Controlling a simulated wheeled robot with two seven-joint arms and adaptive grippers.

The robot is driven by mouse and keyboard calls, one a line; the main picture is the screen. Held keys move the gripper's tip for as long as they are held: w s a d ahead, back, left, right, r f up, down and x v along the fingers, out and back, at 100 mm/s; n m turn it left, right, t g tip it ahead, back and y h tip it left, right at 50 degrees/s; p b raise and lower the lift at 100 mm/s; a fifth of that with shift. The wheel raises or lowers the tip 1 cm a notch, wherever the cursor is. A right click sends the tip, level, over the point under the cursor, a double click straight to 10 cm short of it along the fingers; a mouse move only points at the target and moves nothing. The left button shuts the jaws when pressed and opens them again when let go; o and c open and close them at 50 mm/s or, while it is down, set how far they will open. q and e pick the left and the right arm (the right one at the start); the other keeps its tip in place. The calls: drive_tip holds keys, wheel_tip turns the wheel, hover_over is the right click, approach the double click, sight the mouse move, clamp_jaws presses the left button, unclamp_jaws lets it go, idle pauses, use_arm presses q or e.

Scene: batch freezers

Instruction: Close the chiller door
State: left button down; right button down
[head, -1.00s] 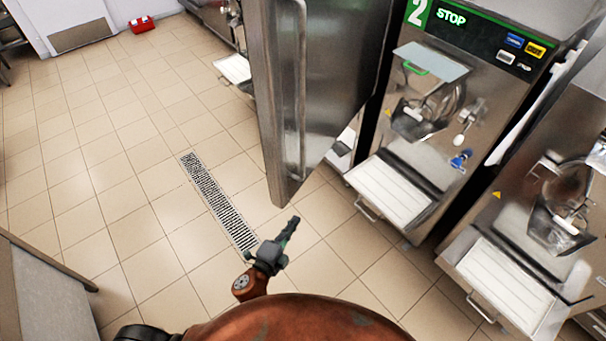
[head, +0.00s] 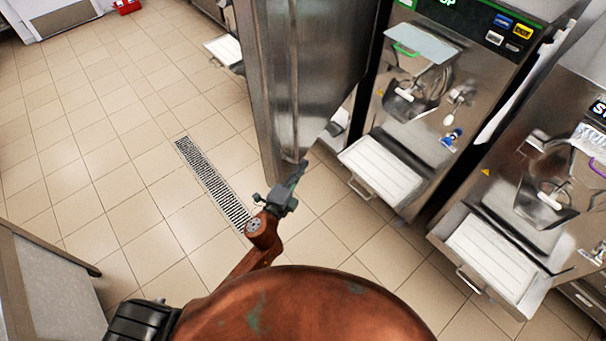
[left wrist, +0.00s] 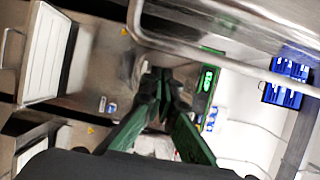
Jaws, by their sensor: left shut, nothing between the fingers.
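The chiller door (head: 330,80) is a tall stainless steel panel standing open at the top middle of the head view. Its long vertical bar handle (head: 294,60) runs down its left part. My left gripper (head: 302,166) is shut and empty, at the door's lower end in the head view; I cannot tell whether it touches the door. In the left wrist view its green-black fingers (left wrist: 165,80) are together, and a metal bar (left wrist: 200,55) crosses above them. My right gripper is not in view.
Batch freezers with white trays (head: 382,170) (head: 492,254) stand at the right of the door. A floor drain grate (head: 212,185) lies left of my arm. A steel counter (head: 45,280) is at the lower left. Tiled floor (head: 110,150) is clear on the left.

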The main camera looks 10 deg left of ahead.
use_arm(q)
drive_tip(key=shift+w+a, duration=0.35)
drive_tip(key=shift+a, duration=0.35)
drive_tip(key=shift+a, duration=0.2)
